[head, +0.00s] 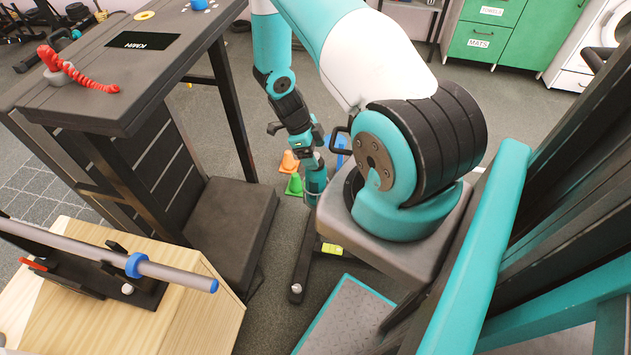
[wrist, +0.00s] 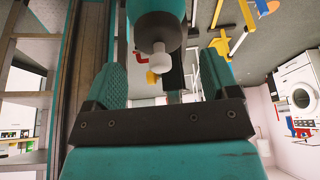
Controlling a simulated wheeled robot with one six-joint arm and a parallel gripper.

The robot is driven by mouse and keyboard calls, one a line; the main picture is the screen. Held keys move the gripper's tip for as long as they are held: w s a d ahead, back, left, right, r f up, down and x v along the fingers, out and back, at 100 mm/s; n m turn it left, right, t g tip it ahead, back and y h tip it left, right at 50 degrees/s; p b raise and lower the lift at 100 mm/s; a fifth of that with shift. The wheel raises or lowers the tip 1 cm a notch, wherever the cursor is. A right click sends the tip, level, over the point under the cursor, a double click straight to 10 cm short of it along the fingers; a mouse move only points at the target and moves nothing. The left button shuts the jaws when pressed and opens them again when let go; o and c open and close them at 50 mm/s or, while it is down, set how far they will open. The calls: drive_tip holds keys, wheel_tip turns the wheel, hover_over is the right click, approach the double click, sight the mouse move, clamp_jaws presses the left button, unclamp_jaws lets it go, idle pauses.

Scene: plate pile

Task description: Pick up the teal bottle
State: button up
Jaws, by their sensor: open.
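The teal bottle (wrist: 158,12) is at the top middle of the wrist view, with a dark cap and a white spout toward the camera. My gripper (wrist: 159,82) is open, its two teal-padded fingers apart on either side in the picture. The bottle lines up with the gap, and I cannot tell if it lies between the pads. In the head view my gripper (head: 311,158) is low, past the dark bench, with the teal bottle (head: 316,181) just under it. The arm and gripper partly hide the bottle.
Orange (head: 289,162) and green cones (head: 294,185) stand on the floor just left of the bottle. A dark table (head: 150,70) and a low dark block (head: 228,215) are at left. A wooden box (head: 210,310) with a grey bar is in front. Green cabinets (head: 490,40) stand behind.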

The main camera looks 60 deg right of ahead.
sight(316, 181)
drive_tip(key=x, duration=0.3)
drive_tip(key=shift+f, duration=0.15)
drive_tip(key=shift+c, duration=0.2)
drive_tip(key=c, duration=1.3)
